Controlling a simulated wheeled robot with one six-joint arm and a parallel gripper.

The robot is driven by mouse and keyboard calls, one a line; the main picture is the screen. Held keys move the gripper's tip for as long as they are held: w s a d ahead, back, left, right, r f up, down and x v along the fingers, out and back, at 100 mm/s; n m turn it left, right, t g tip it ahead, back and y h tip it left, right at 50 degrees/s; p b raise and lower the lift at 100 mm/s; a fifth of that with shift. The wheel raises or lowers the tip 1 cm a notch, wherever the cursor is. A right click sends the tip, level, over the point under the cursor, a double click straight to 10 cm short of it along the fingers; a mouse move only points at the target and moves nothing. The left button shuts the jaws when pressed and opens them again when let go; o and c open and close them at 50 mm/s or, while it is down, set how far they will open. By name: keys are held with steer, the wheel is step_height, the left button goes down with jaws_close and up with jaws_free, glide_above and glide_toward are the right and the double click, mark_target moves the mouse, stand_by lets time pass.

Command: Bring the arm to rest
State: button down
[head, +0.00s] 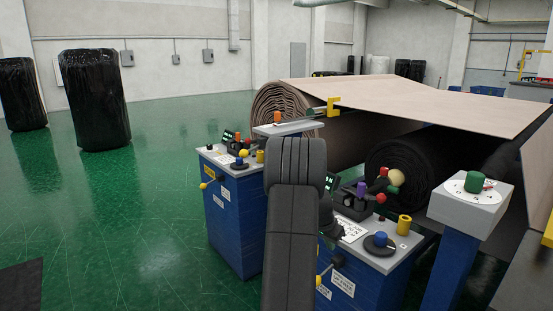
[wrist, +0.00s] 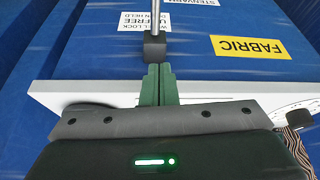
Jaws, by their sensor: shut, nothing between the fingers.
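My gripper (wrist: 158,85) shows in the wrist view as two green fingers pressed together, with nothing between them. Its tips are close below a dark grey block (wrist: 154,47) at the end of a metal rod; I cannot tell whether they touch. Behind is a blue panel (wrist: 200,75) with a yellow FABRIC label (wrist: 249,48), seen upside down. In the head view my dark arm rises through the middle, and I cannot make out the gripper there.
Blue control cabinets with knobs and levers stand left (head: 240,225) and right (head: 375,275) of my arm. A fabric roll (head: 285,105) and a dark roll (head: 415,170) lie behind. Black wrapped rolls (head: 95,100) stand at left. The green floor (head: 150,220) at left is mostly clear.

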steer(key=shift+w+d+r+y+p, duration=0.1)
steer(key=shift+w+d+y+p, duration=0.15)
steer(key=shift+p, duration=0.7)
